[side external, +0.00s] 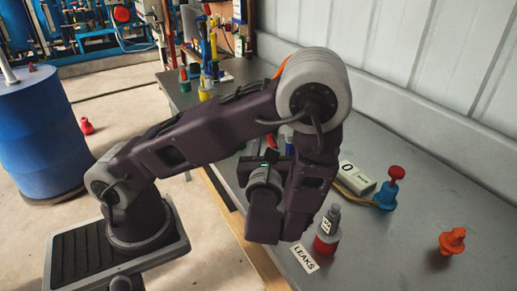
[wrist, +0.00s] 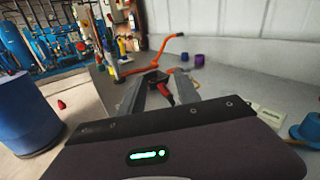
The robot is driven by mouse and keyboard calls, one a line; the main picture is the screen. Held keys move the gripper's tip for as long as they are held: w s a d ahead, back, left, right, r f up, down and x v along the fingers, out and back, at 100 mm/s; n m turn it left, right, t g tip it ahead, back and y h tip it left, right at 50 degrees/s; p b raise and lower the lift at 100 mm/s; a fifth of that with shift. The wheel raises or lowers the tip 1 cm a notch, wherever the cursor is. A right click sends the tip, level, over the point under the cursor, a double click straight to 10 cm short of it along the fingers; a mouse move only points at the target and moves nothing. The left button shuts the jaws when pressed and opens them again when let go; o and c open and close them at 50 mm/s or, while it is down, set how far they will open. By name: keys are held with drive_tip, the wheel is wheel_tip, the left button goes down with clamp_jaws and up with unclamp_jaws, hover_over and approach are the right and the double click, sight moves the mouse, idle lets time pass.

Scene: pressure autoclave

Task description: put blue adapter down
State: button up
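No blue piece shows between the fingers. In the side view my arm hides the fingertips.
On the bench (side external: 400,250) stand a red and grey bottle (side external: 327,235), an orange piece (side external: 453,241) and a small white box (side external: 356,179). Orange piping (wrist: 150,68) and purple cups (wrist: 199,60) lie beyond my fingers. A blue drum (side external: 40,130) stands on the floor.

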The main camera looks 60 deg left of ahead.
drive_tip(key=s+a+r+n+g, duration=0.4)
drive_tip(key=s+a+n+g, duration=0.1)
drive_tip(key=s+n+g, duration=0.4)
drive_tip(key=s+d+n+g+h, duration=0.2)
drive_tip(key=s+d+n+h, duration=0.1)
drive_tip(key=s+n+h, duration=0.4)
drive_tip(key=d+r+n+t+h, duration=0.6)
drive_tip(key=d+r+n+h, duration=0.1)
drive_tip(key=d, duration=0.4)
drive_tip(key=shift+s+n+t, duration=0.3)
drive_tip(key=shift+n, duration=0.1)
drive_tip(key=shift+o, duration=0.5)
drive_tip(key=shift+a, duration=0.1)
